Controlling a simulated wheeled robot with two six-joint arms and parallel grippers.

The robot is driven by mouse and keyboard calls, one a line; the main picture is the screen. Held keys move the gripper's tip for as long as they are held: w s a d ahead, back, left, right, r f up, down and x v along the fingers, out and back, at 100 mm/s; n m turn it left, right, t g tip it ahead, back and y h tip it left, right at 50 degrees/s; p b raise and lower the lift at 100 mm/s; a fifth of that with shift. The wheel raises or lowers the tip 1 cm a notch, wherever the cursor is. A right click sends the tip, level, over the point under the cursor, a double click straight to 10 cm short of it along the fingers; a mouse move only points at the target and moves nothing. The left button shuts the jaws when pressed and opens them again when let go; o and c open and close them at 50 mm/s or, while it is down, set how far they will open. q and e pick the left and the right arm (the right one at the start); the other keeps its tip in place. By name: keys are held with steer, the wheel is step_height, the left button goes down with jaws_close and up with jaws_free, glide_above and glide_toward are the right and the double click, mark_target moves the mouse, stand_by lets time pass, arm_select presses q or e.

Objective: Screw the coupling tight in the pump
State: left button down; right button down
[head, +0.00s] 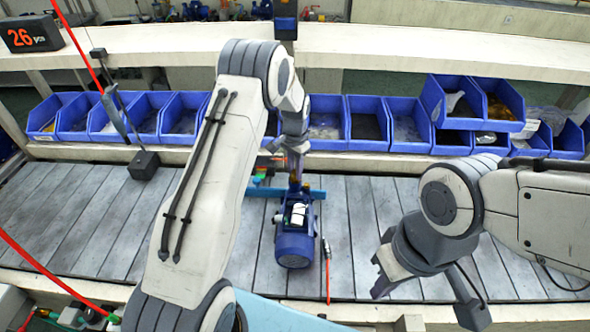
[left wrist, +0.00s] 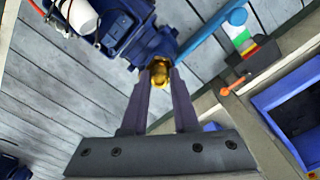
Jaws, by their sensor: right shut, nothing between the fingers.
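The blue pump (head: 295,245) lies on the slatted grey bench, with a white part on its top; it also shows in the left wrist view (left wrist: 125,35). The brass coupling (left wrist: 160,72) sits at the end of the pump nearest my left gripper. My left gripper (left wrist: 160,80) has its two fingers on either side of the coupling and appears closed on it. In the head view my left gripper (head: 295,180) is at the pump's far end, and the coupling is mostly hidden. My right gripper (head: 381,288) is shut and empty, low over the bench to the right of the pump.
Several blue bins (head: 368,122) line the back of the bench. A blue bar (head: 262,191) lies beside the pump's far end. A thin tool with a red hose (head: 327,262) lies right of the pump. A black box (head: 144,165) hangs at the left. The left slats are clear.

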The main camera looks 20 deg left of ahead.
arm_select(q)
steer(key=shift+m, duration=1.8)
steer(key=m, duration=0.3)
steer(key=shift+m, duration=1.9)
steer(key=m, duration=0.3)
steer(key=shift+m, duration=0.3)
